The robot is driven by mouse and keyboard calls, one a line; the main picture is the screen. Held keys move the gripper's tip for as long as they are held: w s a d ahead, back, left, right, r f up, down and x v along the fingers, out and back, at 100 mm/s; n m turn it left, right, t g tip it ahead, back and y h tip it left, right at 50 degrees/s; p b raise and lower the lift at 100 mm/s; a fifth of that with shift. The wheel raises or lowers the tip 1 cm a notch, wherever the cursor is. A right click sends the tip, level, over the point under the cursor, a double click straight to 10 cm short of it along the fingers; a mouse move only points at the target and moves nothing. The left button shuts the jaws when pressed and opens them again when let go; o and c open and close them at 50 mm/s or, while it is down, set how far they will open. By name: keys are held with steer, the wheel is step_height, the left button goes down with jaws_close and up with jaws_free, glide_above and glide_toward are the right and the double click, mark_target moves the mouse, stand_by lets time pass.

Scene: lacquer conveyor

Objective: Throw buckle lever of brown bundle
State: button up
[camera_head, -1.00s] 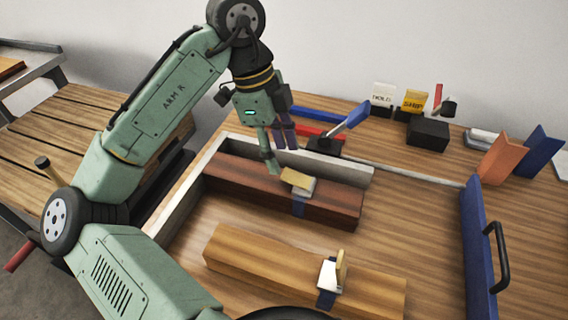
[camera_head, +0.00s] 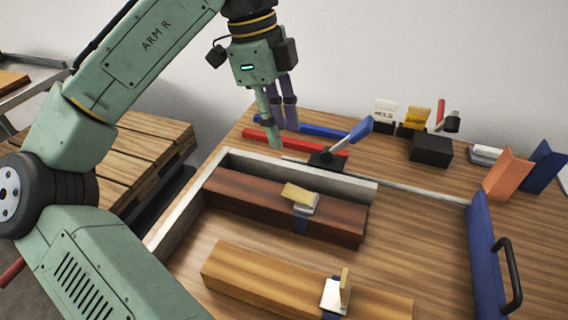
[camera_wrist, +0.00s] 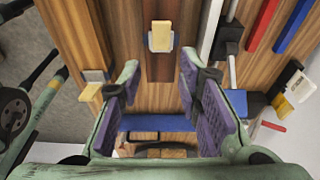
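The dark brown bundle (camera_head: 240,200) lies along the back of the tray-like frame, with a blue strap around it. Its pale buckle (camera_head: 304,207) sits on top, and the yellowish buckle lever (camera_head: 298,193) lies low and slightly tilted over it. The lever also shows in the wrist view (camera_wrist: 161,36), ahead of the fingers and near the middle. My gripper (camera_head: 283,132) is above and behind the bundle, clear of the lever. Its green and purple-padded fingers (camera_wrist: 166,105) are wide apart with nothing between them.
A lighter tan bundle (camera_head: 250,275) lies in front; its lever (camera_head: 345,287) stands upright. A grey rail (camera_head: 330,183) runs behind the brown bundle. A blue-handled lever (camera_head: 346,143), a black block (camera_head: 431,150) and a blue gate with handle (camera_head: 481,250) stand around. Bare wood lies between the bundles.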

mark_target(299, 195)
steer(key=shift+s+d+r+b, duration=0.4)
steer(key=shift+s+d+r, duration=0.05)
steer(key=shift+d+r, duration=0.35)
steer(key=shift+c, duration=1.4)
steer(key=shift+d+f, duration=0.1)
steer(key=shift+d, duration=0.05)
steer(key=shift+c, duration=0.7)
steer(key=x, duration=0.9)
steer(key=shift+f, duration=0.3)
jaws_close()
steer(key=shift+w+a+f, duration=0.1)
steer(key=shift+a+f, duration=0.15)
steer(key=shift+f, duration=0.7)
steer(key=shift+a+f, duration=0.3)
steer(key=shift+f, duration=0.6)
steer(key=shift+d+f, duration=0.1)
steer(key=shift+d, duration=0.05)
